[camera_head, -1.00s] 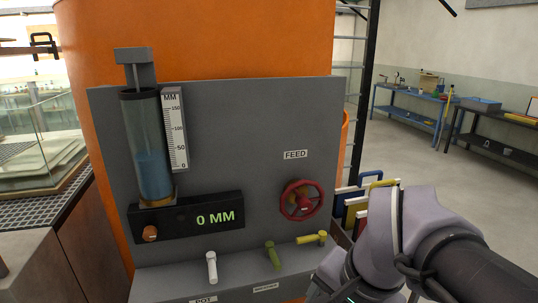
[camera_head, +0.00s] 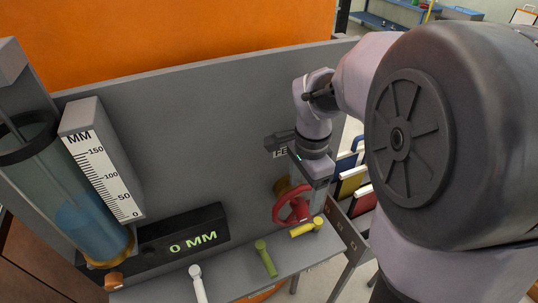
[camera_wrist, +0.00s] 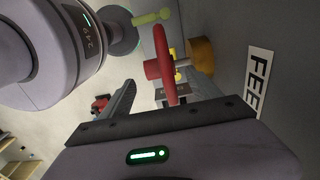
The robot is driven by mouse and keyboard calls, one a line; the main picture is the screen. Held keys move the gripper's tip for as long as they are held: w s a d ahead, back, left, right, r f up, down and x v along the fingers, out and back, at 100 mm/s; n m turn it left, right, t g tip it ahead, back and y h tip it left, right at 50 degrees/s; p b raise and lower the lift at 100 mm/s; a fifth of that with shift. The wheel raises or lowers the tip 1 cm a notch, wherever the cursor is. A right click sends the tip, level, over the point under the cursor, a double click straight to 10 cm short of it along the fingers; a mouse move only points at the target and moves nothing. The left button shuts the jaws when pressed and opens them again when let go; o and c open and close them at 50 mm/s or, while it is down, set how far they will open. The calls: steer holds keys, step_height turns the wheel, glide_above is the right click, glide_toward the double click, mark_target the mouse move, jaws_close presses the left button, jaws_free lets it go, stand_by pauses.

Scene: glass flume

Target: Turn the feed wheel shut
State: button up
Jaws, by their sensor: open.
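The red feed wheel (camera_head: 291,206) stands out from the grey panel on a brass-coloured hub, below the partly hidden FEED label. In the wrist view the wheel (camera_wrist: 164,68) is seen nearly edge-on, with the FEED label (camera_wrist: 258,82) to its right. My gripper (camera_head: 314,192) is open and comes down from above at the wheel's upper right side. In the wrist view my gripper (camera_wrist: 158,92) has its dark fingers to either side of the wheel's near rim. I cannot tell whether they touch it. The display (camera_head: 190,237) reads 0 MM.
A glass cylinder (camera_head: 85,222) with blue liquid and a millimetre scale (camera_head: 103,165) stand at the left. White (camera_head: 197,283), green (camera_head: 265,258) and yellow (camera_head: 306,227) handles sit on the ledge below, the yellow one close to the wheel. Coloured folders stand behind at the right.

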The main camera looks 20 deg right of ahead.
mark_target(302, 205)
step_height(302, 205, down, 5)
steer(key=shift+s+f+b, duration=0.1)
steer(key=shift+f+b, duration=0.05)
steer(key=shift+b, duration=0.4)
steer(key=shift+f, duration=0.4)
jaws_close()
